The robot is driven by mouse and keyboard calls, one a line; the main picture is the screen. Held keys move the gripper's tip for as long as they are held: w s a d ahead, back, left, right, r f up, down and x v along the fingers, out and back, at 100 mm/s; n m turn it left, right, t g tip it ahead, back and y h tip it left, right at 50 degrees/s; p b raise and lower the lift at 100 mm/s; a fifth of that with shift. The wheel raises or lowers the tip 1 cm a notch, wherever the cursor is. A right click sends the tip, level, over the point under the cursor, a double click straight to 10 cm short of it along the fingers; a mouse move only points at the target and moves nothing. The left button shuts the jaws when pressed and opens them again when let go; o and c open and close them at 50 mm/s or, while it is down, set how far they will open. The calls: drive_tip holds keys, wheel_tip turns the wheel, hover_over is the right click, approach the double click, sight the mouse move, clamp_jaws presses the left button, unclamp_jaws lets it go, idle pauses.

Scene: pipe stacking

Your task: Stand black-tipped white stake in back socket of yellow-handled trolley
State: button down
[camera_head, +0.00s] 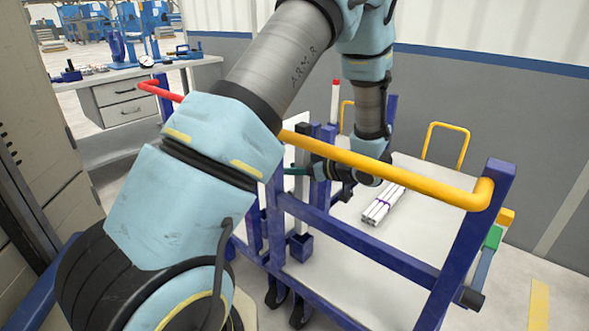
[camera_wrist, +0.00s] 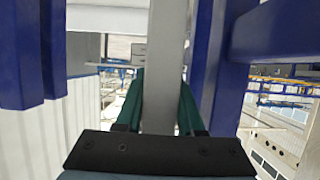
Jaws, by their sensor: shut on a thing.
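The white stake (camera_head: 300,215) with a black tip (camera_head: 301,134) stands upright beside the blue frame of the yellow-handled trolley (camera_head: 335,234). Its lower end meets the mouth of a blue square socket (camera_head: 299,246); I cannot tell how deep it sits. My gripper (camera_head: 298,171) comes from the right, partly behind the yellow handle (camera_head: 390,178), and is shut on the stake. In the wrist view, the green fingers of my gripper (camera_wrist: 160,105) lie on both sides of the white stake (camera_wrist: 165,65). The stake's ends are out of that view.
White pipes (camera_head: 383,205) lie bundled on the trolley's pale deck (camera_head: 350,275). A red-tipped white stake (camera_head: 335,105) stands behind. Blue posts (camera_head: 470,240) and the handle close in around my arm. A red handle (camera_head: 160,91) and a workbench (camera_head: 130,85) are at left.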

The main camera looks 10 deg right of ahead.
wheel_tip(320, 180, down, 9)
drive_tip(key=b, duration=0.4)
idle(0.7)
drive_tip(key=shift+c, duration=2.2)
unclamp_jaws()
drive_tip(key=v, duration=1.1)
drive_tip(key=shift+a+r, duration=0.1)
